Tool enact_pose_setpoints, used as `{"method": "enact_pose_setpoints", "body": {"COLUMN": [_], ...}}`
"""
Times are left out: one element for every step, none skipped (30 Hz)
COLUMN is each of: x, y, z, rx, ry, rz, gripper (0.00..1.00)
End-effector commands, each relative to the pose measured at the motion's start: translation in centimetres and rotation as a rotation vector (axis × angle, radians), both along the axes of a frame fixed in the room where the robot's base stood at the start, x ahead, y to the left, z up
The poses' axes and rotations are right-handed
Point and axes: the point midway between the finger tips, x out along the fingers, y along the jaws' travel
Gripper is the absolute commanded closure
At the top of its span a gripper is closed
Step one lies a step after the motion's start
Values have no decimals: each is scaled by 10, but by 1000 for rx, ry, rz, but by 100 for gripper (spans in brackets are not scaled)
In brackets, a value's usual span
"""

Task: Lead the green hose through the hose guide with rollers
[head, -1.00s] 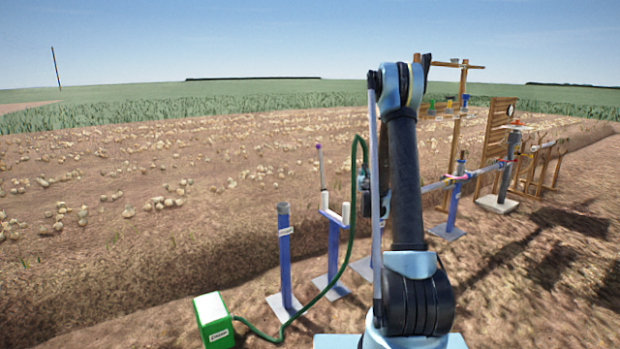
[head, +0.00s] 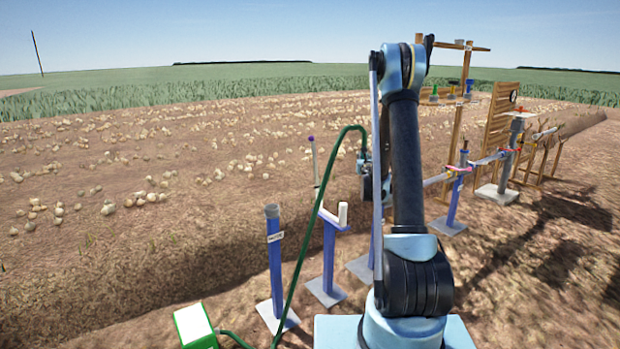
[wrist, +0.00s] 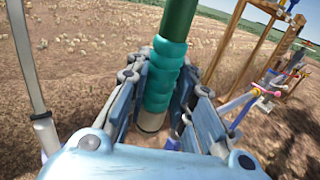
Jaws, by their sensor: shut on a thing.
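The green hose (head: 298,262) rises from the green box, arches high and comes down to my gripper (head: 364,168). In the wrist view my gripper (wrist: 158,112) is shut on the hose's ribbed teal end piece (wrist: 163,78), which points down between the fingers. The hose guide is a blue post with a crossbar (head: 331,219), a white upright roller (head: 342,213) and a purple-tipped rod (head: 312,160). The hose crosses the guide's left side in the head view and covers the other roller. I cannot tell whether it lies between the rollers or in front of them.
The green box (head: 193,326) stands at the lower left. A blue post with a grey top (head: 274,260) stands left of the guide. More posts and wooden frames (head: 455,130) stand to the right. Open field lies behind.

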Motion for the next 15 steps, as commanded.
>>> {"method": "enact_pose_setpoints", "body": {"x": [0, 0, 0, 0, -1, -2, -2, -4, -6, -8, -11, -15, -18, -22, -27], "y": [8, 11, 16, 21, 25, 33, 41, 50, 63, 75, 87, 105, 118, 131, 148], "z": [0, 0, 0, -1, -2, -3, -5, -7, -9, -12, -15, -18, -21, -24, -28], "rx": [0, 0, 0, 0, 0, -1, 0, 1, 1, 1, 0, 0, 0, 1, 1], "ry": [0, 0, 0, 0, -1, -1, -1, -2, -2, -3, -4, -5, -5, -6, -7], "rz": [9, 12, 17, 21, 26, 33, 41, 50, 62, 74, 85, 103, 117, 129, 146], "gripper": [100, 100, 100, 100, 100, 100, 100, 100, 100, 100, 100, 100, 100, 100, 100]}}
